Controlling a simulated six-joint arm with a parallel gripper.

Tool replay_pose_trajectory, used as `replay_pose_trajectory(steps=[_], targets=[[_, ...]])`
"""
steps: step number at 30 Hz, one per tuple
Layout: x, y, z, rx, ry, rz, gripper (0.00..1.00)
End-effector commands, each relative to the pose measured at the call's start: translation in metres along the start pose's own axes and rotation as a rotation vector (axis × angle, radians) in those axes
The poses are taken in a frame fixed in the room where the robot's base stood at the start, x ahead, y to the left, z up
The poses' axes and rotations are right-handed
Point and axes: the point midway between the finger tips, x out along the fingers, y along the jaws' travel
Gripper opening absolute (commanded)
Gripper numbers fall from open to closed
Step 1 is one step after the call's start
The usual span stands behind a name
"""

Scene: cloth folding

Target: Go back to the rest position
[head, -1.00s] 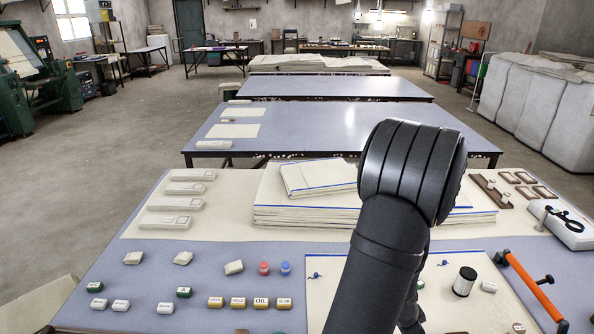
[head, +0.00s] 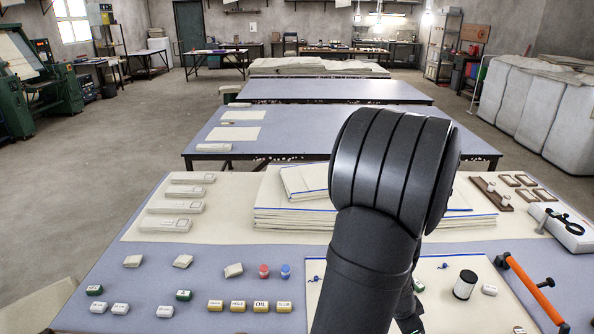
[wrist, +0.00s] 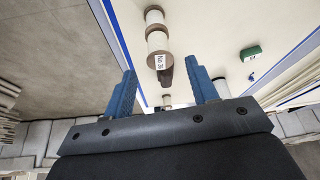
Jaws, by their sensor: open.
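My gripper shows in the wrist view (wrist: 163,92) with its two blue fingers wide apart. It is open, and nothing sits between the fingertips. In the head view my dark arm rises in front of the table, and the gripper itself is hidden behind it. A cream cloth with a blue edge (head: 440,300) lies flat on the table behind and to the right of my arm. A stack of folded cream cloths with blue edges (head: 290,215) lies farther back, partly covered by my arm.
A white thread spool with dark ends (head: 464,285) stands on the cloth. An orange-handled bar (head: 530,283) lies at the right. Small labelled blocks (head: 261,306), a red-capped piece (head: 264,271) and a blue-capped piece (head: 286,271) sit left of my arm. The front left has open space between blocks.

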Motion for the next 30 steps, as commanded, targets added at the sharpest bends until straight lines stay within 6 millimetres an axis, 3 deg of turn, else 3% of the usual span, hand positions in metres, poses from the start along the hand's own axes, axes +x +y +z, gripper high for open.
replay_pose_trajectory(steps=[15, 30], targets=[[-0.07, 0.0, 0.0, 0.0, 0.001, -0.003, 0.53], [0.004, 0.001, 0.001, -0.001, -0.003, 0.003, 0.53]])
